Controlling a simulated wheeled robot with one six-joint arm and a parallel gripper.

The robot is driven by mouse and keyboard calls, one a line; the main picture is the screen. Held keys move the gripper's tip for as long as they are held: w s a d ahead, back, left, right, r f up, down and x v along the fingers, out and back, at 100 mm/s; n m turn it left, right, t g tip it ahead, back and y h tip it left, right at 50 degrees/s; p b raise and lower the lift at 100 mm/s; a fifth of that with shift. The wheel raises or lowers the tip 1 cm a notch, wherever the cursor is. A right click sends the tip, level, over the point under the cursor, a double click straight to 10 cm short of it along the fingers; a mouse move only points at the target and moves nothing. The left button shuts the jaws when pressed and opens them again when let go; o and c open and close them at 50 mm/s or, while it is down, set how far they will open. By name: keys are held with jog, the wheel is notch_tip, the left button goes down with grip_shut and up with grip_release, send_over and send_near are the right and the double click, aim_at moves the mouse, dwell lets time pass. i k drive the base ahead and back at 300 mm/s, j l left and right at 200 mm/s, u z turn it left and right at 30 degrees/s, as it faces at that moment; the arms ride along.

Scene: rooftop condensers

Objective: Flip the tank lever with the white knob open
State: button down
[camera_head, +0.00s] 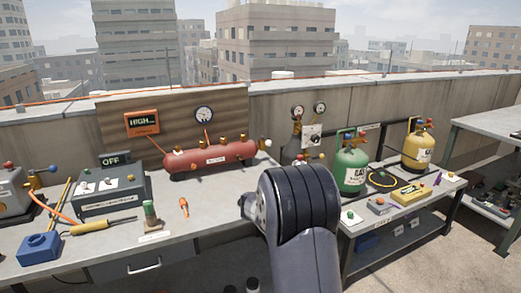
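A red horizontal tank (208,159) lies on the workbench, with several brass valves along its top and right end. A green gas cylinder (350,170) and a yellow gas cylinder (417,152) stand on the right bench, each with a small valve on top. I cannot tell a clearly white knob on either. My dark arm rises in the middle foreground, in front of the gap between the benches. My gripper is hidden behind it.
The grey workbench (205,213) holds a box marked OFF (109,189), a blue block (39,248), a screwdriver (103,226) and a green-topped cylinder (150,212). Gauges and an orange display (142,123) hang behind. A metal table (495,124) stands far right.

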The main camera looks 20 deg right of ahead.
aim_at(268, 142)
jog(key=i+l+u, duration=0.35)
jog(key=i, duration=0.35)
jog(key=i+l+u, duration=0.3)
jog(key=i+l, duration=0.2)
jog(key=i, duration=0.15)
